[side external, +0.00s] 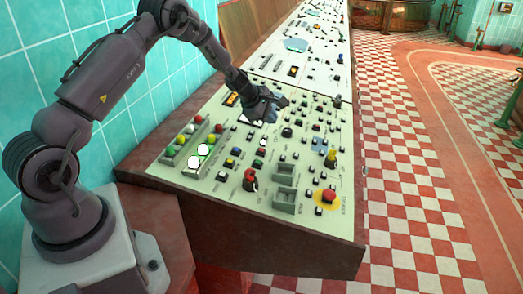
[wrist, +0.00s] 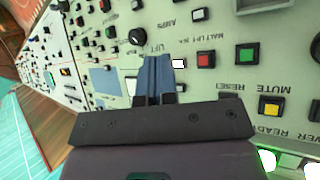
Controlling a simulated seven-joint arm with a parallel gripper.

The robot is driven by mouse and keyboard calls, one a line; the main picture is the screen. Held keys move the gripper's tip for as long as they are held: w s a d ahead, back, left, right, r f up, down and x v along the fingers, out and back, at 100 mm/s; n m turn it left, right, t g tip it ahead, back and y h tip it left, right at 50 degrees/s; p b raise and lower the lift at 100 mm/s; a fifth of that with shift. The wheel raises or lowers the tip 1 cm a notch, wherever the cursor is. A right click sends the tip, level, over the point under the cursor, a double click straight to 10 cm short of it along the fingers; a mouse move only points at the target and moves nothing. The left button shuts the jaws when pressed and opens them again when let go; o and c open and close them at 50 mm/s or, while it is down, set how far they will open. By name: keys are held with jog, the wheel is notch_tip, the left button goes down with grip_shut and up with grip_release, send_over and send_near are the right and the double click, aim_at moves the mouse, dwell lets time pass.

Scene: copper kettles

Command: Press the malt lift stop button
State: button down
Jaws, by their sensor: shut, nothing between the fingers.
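My gripper (side external: 262,112) reaches over the far-left part of the sloping cream console in the side external view. In the wrist view its two blue-grey fingers (wrist: 155,62) are shut together with nothing between them. A square red button (wrist: 205,60) sits to the right of the fingertips, under an upside-down label that seems to read MALT LIFT. A square green button (wrist: 245,53) lies further right of it. A small white lamp (wrist: 178,63) is between the fingertips and the red button. The fingers are apart from the red button; their exact height above the panel is unclear.
A black knob (wrist: 137,35) is close beyond the fingertips. A yellow button (wrist: 271,106) is at the right. The console (side external: 215,220) carries several other buttons, a red mushroom button (side external: 328,195) and rows of coloured lamps (side external: 188,138). A tiled wall is behind my arm.

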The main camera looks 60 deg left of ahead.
aim_at(263, 151)
jog(key=shift+s+a+f, duration=0.2)
jog(key=shift+f, duration=1.25)
jog(key=shift+s+a+f, duration=0.2)
jog(key=shift+f, duration=1.25)
jog(key=shift+s+a+f, duration=0.2)
jog(key=shift+f, duration=1.25)
jog(key=shift+f, duration=0.4)
jog(key=shift+s+a+f, duration=0.1)
jog(key=shift+f, duration=0.25)
jog(key=shift+r, duration=0.75)
jog(key=shift+w+d+r, duration=0.15)
jog(key=shift+r, duration=0.7)
jog(key=shift+w+d+r, duration=0.1)
jog(key=shift+d+r, duration=0.05)
jog(key=shift+r, duration=0.65)
jog(key=shift+w+d+r, duration=0.15)
jog(key=shift+r, duration=0.7)
